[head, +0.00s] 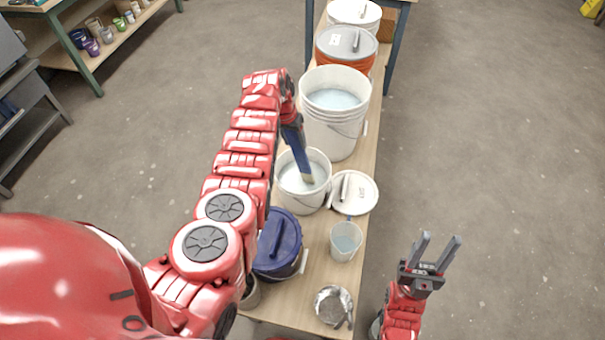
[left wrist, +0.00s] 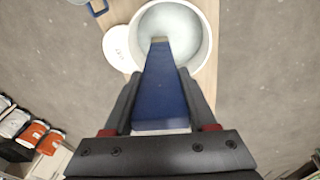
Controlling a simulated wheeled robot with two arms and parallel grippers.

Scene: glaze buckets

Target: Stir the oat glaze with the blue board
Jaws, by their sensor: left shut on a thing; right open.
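My left gripper (left wrist: 167,130) is shut on the blue board (left wrist: 164,90), seen large in the left wrist view. In the head view the blue board (head: 299,155) slants down from the gripper into a small white bucket (head: 302,202). Its lower end is inside the bucket, over or in pale glaze (head: 312,171); how deep it reaches is hard to tell. The bucket also shows in the left wrist view (left wrist: 207,40), with the board's pale tip inside its rim. My right gripper (head: 434,255) is open and empty, off the right side of the bench.
On the narrow bench (head: 315,245) stand a large open white bucket (head: 330,125), an orange bucket (head: 345,55), a blue lidded bucket (head: 279,245), a white lid (head: 355,193), a clear cup (head: 346,240) and a metal bowl (head: 332,305).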

